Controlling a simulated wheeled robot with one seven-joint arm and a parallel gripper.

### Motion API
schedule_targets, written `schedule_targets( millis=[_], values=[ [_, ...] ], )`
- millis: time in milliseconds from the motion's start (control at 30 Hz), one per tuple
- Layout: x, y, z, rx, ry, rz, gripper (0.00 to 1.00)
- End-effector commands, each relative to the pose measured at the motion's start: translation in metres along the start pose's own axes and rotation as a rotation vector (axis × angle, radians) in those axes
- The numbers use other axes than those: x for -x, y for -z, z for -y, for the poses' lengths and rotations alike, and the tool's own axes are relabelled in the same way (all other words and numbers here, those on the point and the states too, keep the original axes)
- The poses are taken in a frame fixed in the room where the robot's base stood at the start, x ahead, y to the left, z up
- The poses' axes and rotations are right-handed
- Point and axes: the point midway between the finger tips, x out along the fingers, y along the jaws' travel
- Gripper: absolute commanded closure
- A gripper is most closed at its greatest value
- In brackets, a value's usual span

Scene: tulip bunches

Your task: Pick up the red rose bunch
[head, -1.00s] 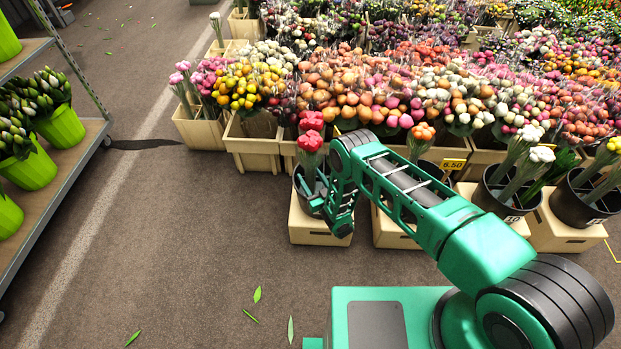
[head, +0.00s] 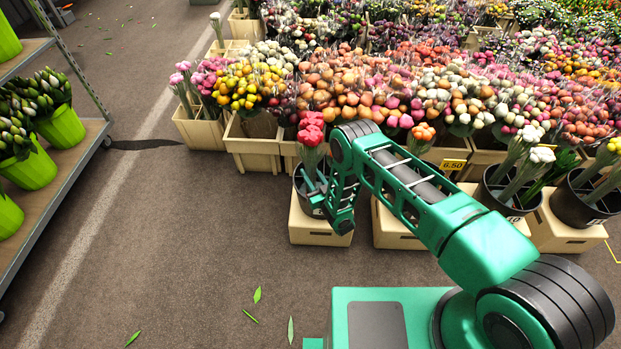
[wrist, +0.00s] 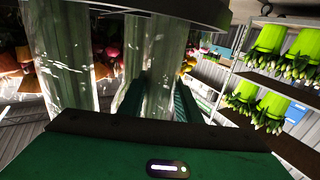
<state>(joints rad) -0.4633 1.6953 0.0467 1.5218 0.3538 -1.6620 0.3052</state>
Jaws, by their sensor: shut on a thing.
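The red rose bunch (head: 311,129) stands upright at the front of the flower display in the head view, its stems coming out of a black bucket (head: 304,181) on a beige crate. My gripper (head: 322,190) is low beside these stems, and my arm hides part of the bucket. In the wrist view my gripper's green fingers (wrist: 162,102) are shut on clear-wrapped stems (wrist: 158,65). More wrapped stems (wrist: 62,65) stand to their left there. The red flower heads above the held stems are not clear in the wrist view.
Crates with orange and white bunches (head: 370,85) stand close behind. More black buckets (head: 500,190) are to the right, with a price sign (head: 452,164) nearby. A shelf rack with green pots (head: 60,130) is on the left. The floor between is open, with loose leaves.

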Motion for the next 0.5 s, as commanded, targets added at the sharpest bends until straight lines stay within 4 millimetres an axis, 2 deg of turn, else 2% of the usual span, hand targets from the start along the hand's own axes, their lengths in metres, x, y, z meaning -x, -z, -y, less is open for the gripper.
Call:
schedule_targets(
  millis=[33,500],
  values=[
    [-0.001,0.010,0.000,-0.001,0.000,-0.003,1.00],
    [-0.001,0.091,0.001,-0.001,0.001,-0.002,1.00]
  ],
)
